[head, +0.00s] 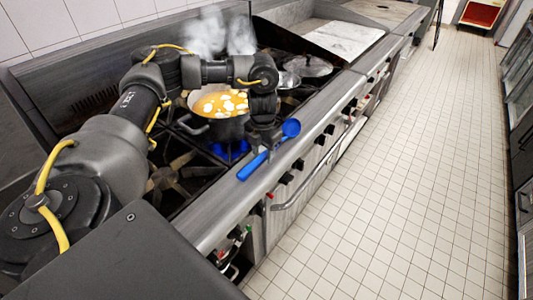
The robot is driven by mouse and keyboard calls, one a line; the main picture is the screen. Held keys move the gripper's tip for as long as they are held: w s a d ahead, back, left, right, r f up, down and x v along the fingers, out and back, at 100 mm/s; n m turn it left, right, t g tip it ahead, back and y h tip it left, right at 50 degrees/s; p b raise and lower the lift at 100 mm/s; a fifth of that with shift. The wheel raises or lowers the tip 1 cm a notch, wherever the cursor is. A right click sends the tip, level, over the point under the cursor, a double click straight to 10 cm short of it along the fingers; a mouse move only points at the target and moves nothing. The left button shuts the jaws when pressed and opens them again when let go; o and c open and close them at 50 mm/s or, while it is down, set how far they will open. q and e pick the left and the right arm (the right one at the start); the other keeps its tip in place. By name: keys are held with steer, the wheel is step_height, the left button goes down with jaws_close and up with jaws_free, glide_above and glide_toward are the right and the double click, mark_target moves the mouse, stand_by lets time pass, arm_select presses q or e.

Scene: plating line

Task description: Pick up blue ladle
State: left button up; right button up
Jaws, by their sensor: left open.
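The blue ladle (252,166) lies along the stove's front ledge, its handle toward the lower left and its bowl (291,128) toward the upper right. My left gripper (266,146) points down right at the ladle's middle. It is open, with its fingers over or around the handle; I cannot tell whether they touch it. The gripper hides the middle of the ladle. My right gripper is not in view.
A steaming pot (228,129) of orange soup with pale pieces stands on a lit burner just behind my left gripper. Covered pans (309,66) sit farther along the stove. Knobs and an oven handle (304,187) line the front. The tiled floor (400,170) is clear.

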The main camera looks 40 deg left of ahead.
arm_select(q)
jaws_close()
stand_by(0.3)
